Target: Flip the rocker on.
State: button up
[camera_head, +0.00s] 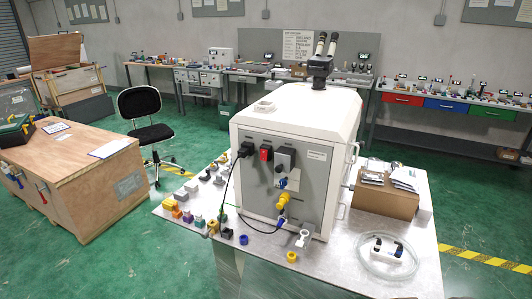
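A white and grey box-shaped machine (295,172) stands on a light metal-topped table. On its grey front panel is a small red part in a dark frame (265,153), which looks like the rocker; its on or off position is too small to tell. A black plug (246,149) with a hanging black cable sits just left of it. A grey block (285,160) with a blue part below it sits to its right. A yellow connector (284,199) and a blue plug (281,223) are lower on the panel. My gripper is not in view.
Several small coloured connectors (183,215) lie on the table left of the machine. A cardboard box (384,199) and a coiled clear tube (362,262) are to its right. A wooden crate (88,185) and a black chair (140,103) stand left. Green floor between is clear.

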aim_at(264, 157)
jog(key=i+j+u, duration=0.1)
jog(key=j, duration=0.3)
jog(key=i+j+u, duration=0.1)
jog(key=j, duration=0.25)
jog(key=i+j+u, duration=0.1)
jog(key=i+j, duration=0.15)
jog(key=i+j+u, duration=0.1)
jog(key=j, duration=0.3)
jog(key=i+j, duration=0.05)
jog(key=i, duration=0.05)
